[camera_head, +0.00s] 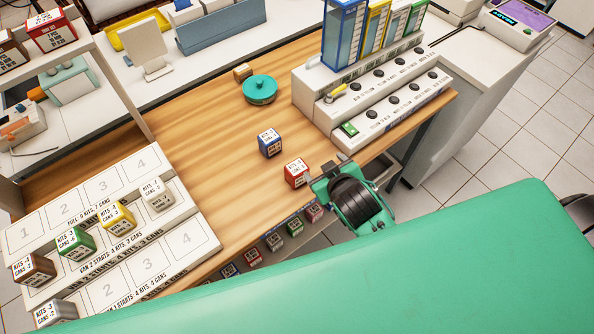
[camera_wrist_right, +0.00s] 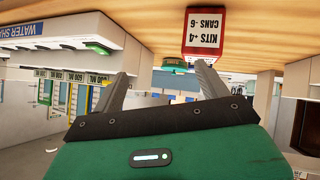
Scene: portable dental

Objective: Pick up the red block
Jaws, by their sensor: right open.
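A red block (camera_head: 296,173) with a white label sits on the wooden table near its front edge. It also shows at the top of the right wrist view (camera_wrist_right: 206,32), which looks upside down, with its label reading "KITS +4 CANS -6". My right gripper (camera_head: 327,171) is open and empty, just right of the red block at the table edge. In the right wrist view its two fingers (camera_wrist_right: 166,80) are spread apart, and the block is not between them. My left gripper is not in view.
A blue block (camera_head: 270,143) stands behind and left of the red one. A teal round tin (camera_head: 259,90) is farther back. A white stepped console (camera_head: 375,95) stands right, and numbered white steps with several blocks (camera_head: 110,217) stand left. Another red block (camera_head: 50,31) sits on the upper left shelf.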

